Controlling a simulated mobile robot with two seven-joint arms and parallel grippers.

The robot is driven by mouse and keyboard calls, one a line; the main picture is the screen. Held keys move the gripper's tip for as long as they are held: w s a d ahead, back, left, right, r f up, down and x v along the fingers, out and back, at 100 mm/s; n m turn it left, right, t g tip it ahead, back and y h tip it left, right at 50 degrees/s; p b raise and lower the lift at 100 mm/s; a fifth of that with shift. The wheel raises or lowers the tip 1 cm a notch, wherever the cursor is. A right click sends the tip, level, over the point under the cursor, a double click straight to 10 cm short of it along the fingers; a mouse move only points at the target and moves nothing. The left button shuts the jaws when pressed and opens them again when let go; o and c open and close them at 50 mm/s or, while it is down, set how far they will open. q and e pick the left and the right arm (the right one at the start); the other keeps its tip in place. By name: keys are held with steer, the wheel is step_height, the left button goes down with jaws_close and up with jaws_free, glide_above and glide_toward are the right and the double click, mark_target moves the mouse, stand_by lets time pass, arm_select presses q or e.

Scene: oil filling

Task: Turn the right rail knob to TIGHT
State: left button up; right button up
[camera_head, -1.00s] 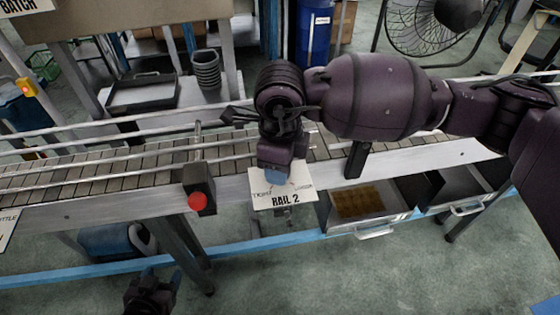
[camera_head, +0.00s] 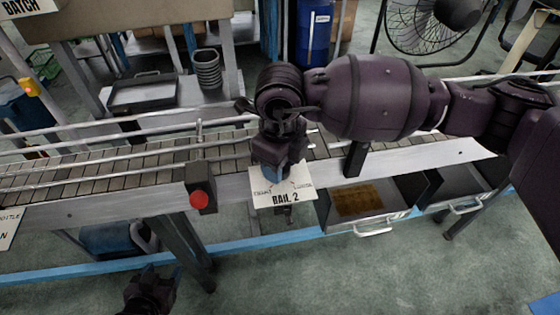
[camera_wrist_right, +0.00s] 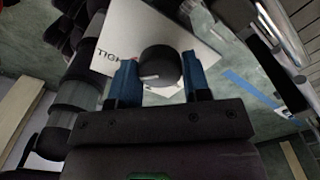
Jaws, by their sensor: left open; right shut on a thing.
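The RAIL 2 sign (camera_head: 283,196) hangs on the front of the conveyor, with TIGHT printed at its left. In the right wrist view, the black round knob (camera_wrist_right: 160,66) stands in front of the sign. Its white pointer mark points left, a little below the word TIGHT (camera_wrist_right: 105,53). My right gripper (camera_head: 271,172) has its blue fingers on either side of the knob and is shut on it. My left gripper (camera_head: 161,272) is open and empty, low in front of the conveyor.
The conveyor (camera_head: 120,172) runs across the view, with metal guide rails above its belt. A black box with a red button (camera_head: 199,199) sits left of the sign. Open drawers (camera_head: 358,201) are below right. The floor in front is clear.

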steer(key=o, duration=0.9)
step_height(320, 180, up, 11)
steer(key=shift+f, duration=0.1)
stand_by(0.4)
